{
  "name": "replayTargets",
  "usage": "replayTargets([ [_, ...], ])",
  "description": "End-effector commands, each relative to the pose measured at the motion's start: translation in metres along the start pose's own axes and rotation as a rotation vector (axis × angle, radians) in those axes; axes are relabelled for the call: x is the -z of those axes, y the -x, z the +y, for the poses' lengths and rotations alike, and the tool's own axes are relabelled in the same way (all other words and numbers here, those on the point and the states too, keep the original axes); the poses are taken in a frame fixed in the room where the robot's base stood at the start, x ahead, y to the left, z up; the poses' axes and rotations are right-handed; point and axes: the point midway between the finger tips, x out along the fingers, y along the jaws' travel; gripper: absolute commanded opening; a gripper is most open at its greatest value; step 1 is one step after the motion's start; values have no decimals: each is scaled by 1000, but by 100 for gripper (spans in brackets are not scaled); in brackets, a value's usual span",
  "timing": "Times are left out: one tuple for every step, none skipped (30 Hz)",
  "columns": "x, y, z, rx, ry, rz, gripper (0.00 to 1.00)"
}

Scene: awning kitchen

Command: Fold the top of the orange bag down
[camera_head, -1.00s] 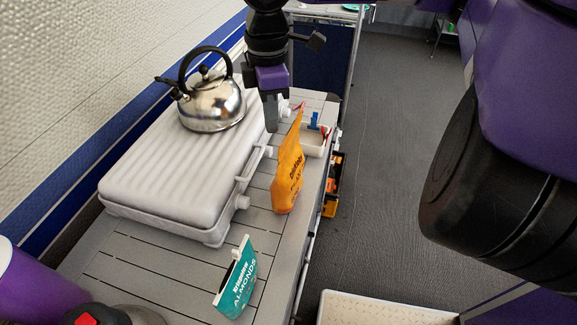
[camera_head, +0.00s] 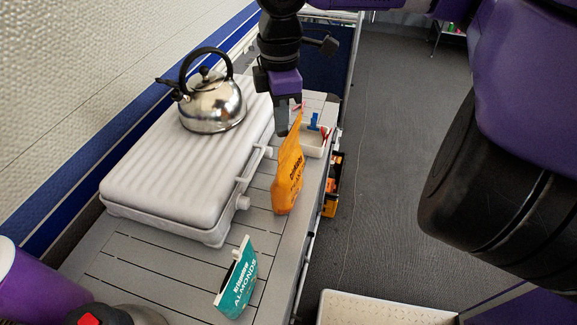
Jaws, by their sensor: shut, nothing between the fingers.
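The orange bag (camera_head: 288,178) stands upright on the slatted grey table, right of the white case. Its top narrows to a point that rises toward my gripper (camera_head: 283,132). My gripper is shut and empty, pointing down at the bag's upper left side. The fingertips overlap the bag's top edge in the picture; I cannot tell whether they touch it.
A steel kettle (camera_head: 212,103) sits on the white ribbed case (camera_head: 165,170). A teal almond bag (camera_head: 238,282) stands nearer on the table (camera_head: 150,262). A white tray (camera_head: 314,142) with blue and red items lies behind the orange bag. The table's right edge is close to the bag.

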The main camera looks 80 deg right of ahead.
Motion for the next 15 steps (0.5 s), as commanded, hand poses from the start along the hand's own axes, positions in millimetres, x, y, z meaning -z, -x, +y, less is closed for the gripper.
replayTargets([
  [-2,0,-1,0,0,1,0],
  [-3,0,-2,0,-1,1,0],
  [-4,0,-3,0,-1,1,0],
  [-5,0,-3,0,-2,1,0],
  [-6,0,-4,0,-2,1,0],
  [-8,0,-5,0,-1,1,0],
  [-9,0,-6,0,-1,1,0],
  [-10,0,-6,0,-1,1,0],
  [-11,0,-7,0,0,0,0],
  [-12,0,-8,0,-1,0,0],
  [-13,0,-9,0,-1,0,0],
  [-15,0,-9,0,-1,0,0],
  [-16,0,-10,0,-2,0,0],
  [-17,0,-11,0,-2,0,0],
  [-18,0,-12,0,-1,0,0],
])
